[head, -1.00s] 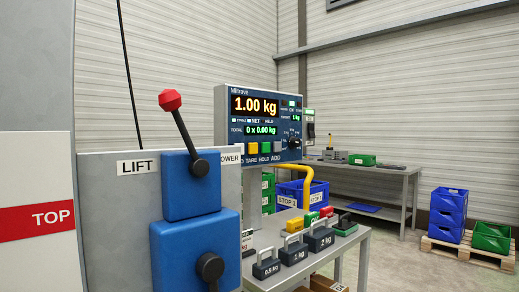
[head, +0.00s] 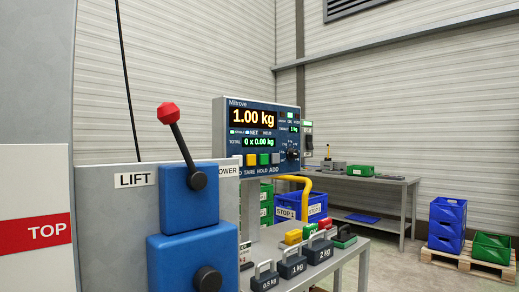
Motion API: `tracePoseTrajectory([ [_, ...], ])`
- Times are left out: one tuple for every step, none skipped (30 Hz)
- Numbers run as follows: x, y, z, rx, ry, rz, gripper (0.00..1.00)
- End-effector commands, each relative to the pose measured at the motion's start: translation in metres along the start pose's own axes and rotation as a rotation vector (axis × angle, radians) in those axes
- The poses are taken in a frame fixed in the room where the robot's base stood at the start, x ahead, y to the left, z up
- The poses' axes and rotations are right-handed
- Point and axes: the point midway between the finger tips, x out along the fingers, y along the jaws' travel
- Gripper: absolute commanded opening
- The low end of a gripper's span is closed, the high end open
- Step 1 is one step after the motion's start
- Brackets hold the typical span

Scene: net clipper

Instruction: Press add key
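The weighing indicator (head: 221,140) stands upright behind the lever panel. It is a dark blue box with lit displays reading 1.00 kg and TOTAL 0 x 0.00 kg. Below the displays is a row of keys: a yellow key (head: 251,160), a green key (head: 264,159) and a grey key (head: 276,158). The printed word ADD sits below the grey key. The row's left end is partly hidden by the lever panel. My gripper is not in view.
A grey panel (head: 110,220) with blue lever boxes and a red-knobbed lever (head: 168,113) fills the near left. Labelled weights (head: 292,264) stand on a bench at the front. A rear table (head: 400,182) and pallet (head: 462,258) stand right. Floor between them looks clear.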

Motion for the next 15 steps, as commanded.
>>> tracePoseTrajectory([
  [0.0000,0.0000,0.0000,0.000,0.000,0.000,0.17],
  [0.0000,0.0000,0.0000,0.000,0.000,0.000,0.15],
  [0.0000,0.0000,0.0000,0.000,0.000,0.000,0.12],
  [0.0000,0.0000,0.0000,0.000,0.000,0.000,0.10],
  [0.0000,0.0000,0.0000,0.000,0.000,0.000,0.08],
  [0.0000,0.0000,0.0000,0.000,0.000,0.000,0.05],
  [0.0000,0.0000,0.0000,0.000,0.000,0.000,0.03],
  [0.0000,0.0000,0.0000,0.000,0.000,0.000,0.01],
  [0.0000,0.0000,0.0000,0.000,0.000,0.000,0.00],
  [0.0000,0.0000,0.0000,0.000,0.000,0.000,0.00],
  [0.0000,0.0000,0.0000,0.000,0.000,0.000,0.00],
  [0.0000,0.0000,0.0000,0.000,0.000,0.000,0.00],
  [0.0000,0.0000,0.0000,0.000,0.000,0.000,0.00],
  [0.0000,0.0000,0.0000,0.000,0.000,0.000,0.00],
  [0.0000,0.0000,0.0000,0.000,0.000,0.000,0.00],
])
